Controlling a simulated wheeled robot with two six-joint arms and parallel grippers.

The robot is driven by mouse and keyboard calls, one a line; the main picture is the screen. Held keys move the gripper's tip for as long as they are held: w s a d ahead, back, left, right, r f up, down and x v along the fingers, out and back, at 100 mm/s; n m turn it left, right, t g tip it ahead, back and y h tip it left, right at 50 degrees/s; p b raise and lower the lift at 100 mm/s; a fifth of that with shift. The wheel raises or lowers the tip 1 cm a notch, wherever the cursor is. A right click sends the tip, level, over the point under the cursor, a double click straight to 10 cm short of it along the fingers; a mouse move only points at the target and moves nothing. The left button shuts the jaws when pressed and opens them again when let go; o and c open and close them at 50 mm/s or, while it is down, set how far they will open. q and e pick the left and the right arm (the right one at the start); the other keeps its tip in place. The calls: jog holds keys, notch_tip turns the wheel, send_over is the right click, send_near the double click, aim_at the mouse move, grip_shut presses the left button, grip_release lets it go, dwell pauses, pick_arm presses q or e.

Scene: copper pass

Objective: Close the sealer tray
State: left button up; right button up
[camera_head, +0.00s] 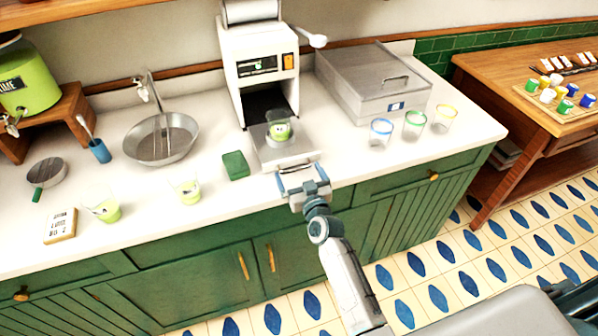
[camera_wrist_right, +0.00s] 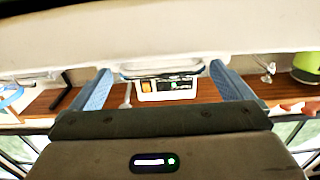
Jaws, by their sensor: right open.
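The white sealer (camera_head: 257,48) stands on the counter, with its display and orange button also showing in the right wrist view (camera_wrist_right: 167,90). Its tray (camera_head: 287,152) sticks out of the front opening. A clear cup with green contents (camera_head: 279,131) sits in the tray. My right gripper (camera_head: 301,172) is open at the tray's front edge, its two blue fingers spread around the front handle. In the right wrist view the handle (camera_wrist_right: 161,70) lies between the fingertips; contact cannot be told. My left gripper is not in view.
A green block (camera_head: 236,165) lies left of the tray. Cups with green contents (camera_head: 188,191) stand further left. Several rimmed glasses (camera_head: 381,133) and a grey lidded box (camera_head: 373,82) are on the right.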

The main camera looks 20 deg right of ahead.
jog(key=shift+w, duration=0.35)
